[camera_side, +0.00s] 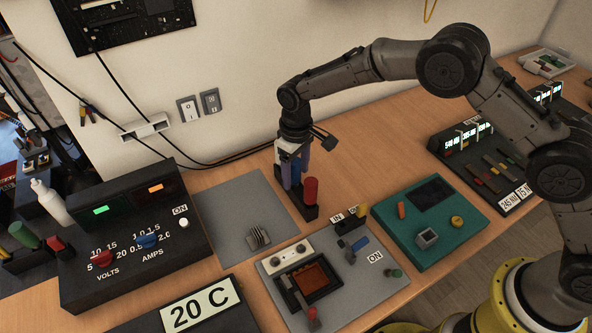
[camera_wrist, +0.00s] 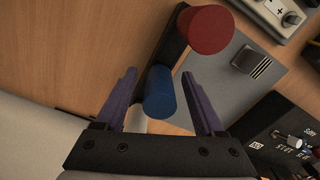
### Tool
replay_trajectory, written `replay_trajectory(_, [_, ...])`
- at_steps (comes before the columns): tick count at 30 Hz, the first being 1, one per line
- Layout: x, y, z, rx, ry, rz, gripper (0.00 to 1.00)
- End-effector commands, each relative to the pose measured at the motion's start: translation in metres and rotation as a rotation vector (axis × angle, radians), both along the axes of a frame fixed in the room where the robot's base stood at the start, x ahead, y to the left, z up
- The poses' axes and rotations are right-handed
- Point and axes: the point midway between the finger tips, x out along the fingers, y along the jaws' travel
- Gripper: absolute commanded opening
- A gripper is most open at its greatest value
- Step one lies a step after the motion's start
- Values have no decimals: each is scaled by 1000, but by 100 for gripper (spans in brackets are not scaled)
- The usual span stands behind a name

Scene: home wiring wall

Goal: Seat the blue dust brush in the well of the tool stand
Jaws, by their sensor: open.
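The blue dust brush (camera_wrist: 158,92) shows in the wrist view as a blue cylinder between my fingers, with a gap to each side. My gripper (camera_wrist: 160,90) is open around it. In the side view my gripper (camera_side: 293,184) points down, and its fingers largely hide the brush. The dark tool stand (camera_wrist: 172,46) runs beside the brush in the wrist view, and its end shows in the side view (camera_side: 309,214). A red cylinder (camera_side: 311,189) stands upright in that end. The brush appears upright at the other end; its foot is hidden, so I cannot tell how deep it sits.
A grey panel with switches (camera_side: 275,265) is in front. A black volts-and-amps unit (camera_side: 135,240) stands left, a green board (camera_side: 430,220) right.

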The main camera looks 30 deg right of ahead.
Motion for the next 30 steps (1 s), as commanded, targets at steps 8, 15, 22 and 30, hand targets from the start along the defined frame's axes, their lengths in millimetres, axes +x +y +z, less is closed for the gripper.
replay_trajectory(8, [1, 0, 10, 1, -2, 0, 71])
replay_trajectory(15, [1, 0, 56, 2, -4, 0, 71])
replay_trajectory(22, [1, 0, 104, 2, -4, 0, 71])
replay_trajectory(30, [0, 0, 135, 0, -1, 0, 71])
